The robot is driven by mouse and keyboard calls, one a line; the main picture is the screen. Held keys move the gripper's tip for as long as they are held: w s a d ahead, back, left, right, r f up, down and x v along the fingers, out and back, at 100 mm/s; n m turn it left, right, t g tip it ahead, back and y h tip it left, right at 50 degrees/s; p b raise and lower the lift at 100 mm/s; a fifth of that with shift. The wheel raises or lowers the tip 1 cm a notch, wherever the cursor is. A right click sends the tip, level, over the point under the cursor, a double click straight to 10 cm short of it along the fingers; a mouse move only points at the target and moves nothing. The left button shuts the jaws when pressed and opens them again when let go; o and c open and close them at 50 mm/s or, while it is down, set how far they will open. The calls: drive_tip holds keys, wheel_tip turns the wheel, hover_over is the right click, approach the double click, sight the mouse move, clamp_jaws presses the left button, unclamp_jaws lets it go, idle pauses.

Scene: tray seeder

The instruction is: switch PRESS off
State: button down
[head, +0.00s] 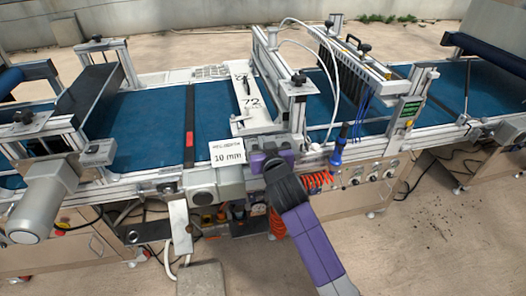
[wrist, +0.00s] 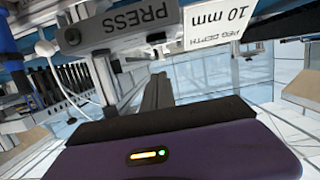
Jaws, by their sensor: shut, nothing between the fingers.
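The grey housing with the PRESS label (wrist: 118,22) is at the top of the wrist view, its lettering upside down. A dark round spot (wrist: 72,37) shows on its end. A white ball-tipped lever (wrist: 45,47) stands just left of it; I cannot tell whether it belongs to PRESS. My gripper (head: 263,159) is at the front rail in the head view, just right of the 10 mm card, and covers that part of the panel. Its purple and black body (wrist: 170,122) fills the lower wrist view. It is shut and empty, and I see no clear contact with the PRESS housing.
The white 10 mm card (head: 227,152) sits close to my gripper. A blue-handled tool (head: 339,145) and an orange coiled hose (head: 318,181) are to its right. The panel with round knobs (head: 372,177) lies further right. A blue belt (head: 140,125) runs behind.

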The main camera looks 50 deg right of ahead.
drive_tip(key=shift+s+a+f, duration=0.1)
drive_tip(key=shift+s+f, duration=0.05)
drive_tip(key=shift+f, duration=1.85)
drive_tip(key=b+v, duration=0.2)
drive_tip(key=v, duration=0.9)
drive_tip(key=shift+r, duration=0.45)
drive_tip(key=shift+a, duration=0.1)
